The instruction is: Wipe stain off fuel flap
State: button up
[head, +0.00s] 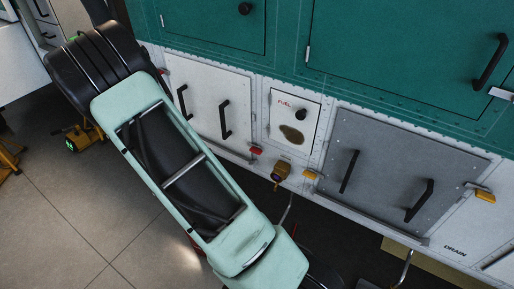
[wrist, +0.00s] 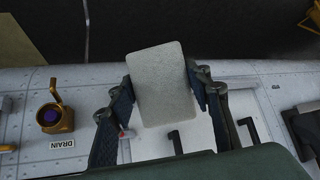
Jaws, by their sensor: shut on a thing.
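The fuel flap (head: 295,106) is a small white panel marked FUEL with a black knob, set in the helicopter's lower side in the head view. A brown stain (head: 291,135) lies on its lower part. My gripper (wrist: 160,90) is shut on a pale grey, rounded rectangular pad (wrist: 160,70), with one finger on each side of it. My arm crosses the left and middle of the head view, and I cannot see the gripper there. The flap does not clearly show in the wrist view, so the gap between pad and flap cannot be told.
A grey panel (head: 392,160) with two black handles is right of the flap, and a white handled panel (head: 208,100) is left. A brass fitting (head: 281,171) juts out below the flap. In the wrist view, a brass fitting (wrist: 54,121) sits by a DRAIN label. Tiled floor lies below.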

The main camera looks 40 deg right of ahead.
aim_at(301, 140)
jog(key=s+d+r+m+h, duration=0.5)
jog(key=s+d+r+h, duration=0.25)
jog(key=d+r, duration=0.6)
jog(key=shift+g+y, duration=0.35)
jog(key=shift+g, duration=0.05)
jog(key=shift+w+d+r+b, duration=0.1)
jog(key=shift+w+d+b, duration=0.15)
jog(key=shift+d, duration=0.6)
jog(key=shift+w+d+f+b, duration=0.15)
jog(key=shift+w+d, duration=0.15)
jog(key=shift+d, duration=0.6)
jog(key=shift+w+d+r+b, duration=0.15)
jog(key=shift+w+d+b, duration=0.1)
jog(key=shift+d, duration=0.6)
jog(key=shift+w+d, duration=0.35)
jog(key=shift+d, duration=0.5)
